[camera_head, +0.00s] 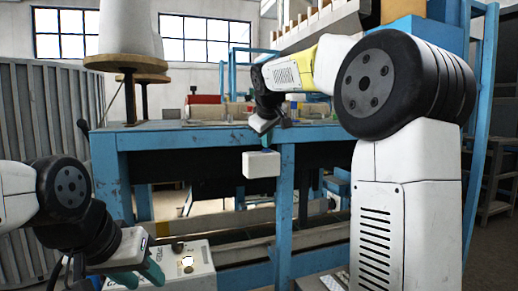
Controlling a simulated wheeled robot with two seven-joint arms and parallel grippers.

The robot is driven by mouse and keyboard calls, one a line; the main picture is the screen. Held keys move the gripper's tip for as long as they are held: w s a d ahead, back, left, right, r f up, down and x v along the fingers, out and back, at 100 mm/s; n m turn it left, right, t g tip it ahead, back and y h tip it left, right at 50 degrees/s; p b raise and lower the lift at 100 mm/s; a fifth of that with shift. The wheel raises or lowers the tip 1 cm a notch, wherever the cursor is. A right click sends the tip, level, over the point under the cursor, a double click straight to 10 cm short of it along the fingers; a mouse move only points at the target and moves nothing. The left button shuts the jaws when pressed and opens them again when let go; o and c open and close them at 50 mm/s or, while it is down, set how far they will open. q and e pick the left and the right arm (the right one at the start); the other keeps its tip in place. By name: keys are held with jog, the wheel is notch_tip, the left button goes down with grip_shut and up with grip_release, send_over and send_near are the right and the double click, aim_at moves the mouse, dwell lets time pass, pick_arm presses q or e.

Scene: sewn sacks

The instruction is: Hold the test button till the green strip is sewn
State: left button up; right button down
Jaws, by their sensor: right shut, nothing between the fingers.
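My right gripper (266,141) is shut and empty, with its teal fingertips pointing down just above a small white box (262,164) at the front of the blue table. I cannot tell whether the tips touch the box. My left gripper (139,277) is at the lower left, its two teal fingers apart, beside a white control box (200,272). That box has a dark knob (178,246) and a small bright button (187,263). Which part is the test button is not clear. I cannot make out the green strip.
The blue table (185,138) fills the middle, with a red item (205,99) on its top. A grey corrugated panel (35,115) stands at the left. Blue posts stand at the right.

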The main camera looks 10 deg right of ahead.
aim_at(267, 150)
dwell(0.8)
jog(key=shift+r, duration=0.9)
jog(key=shift+r, duration=0.1)
jog(key=shift+r, duration=2.4)
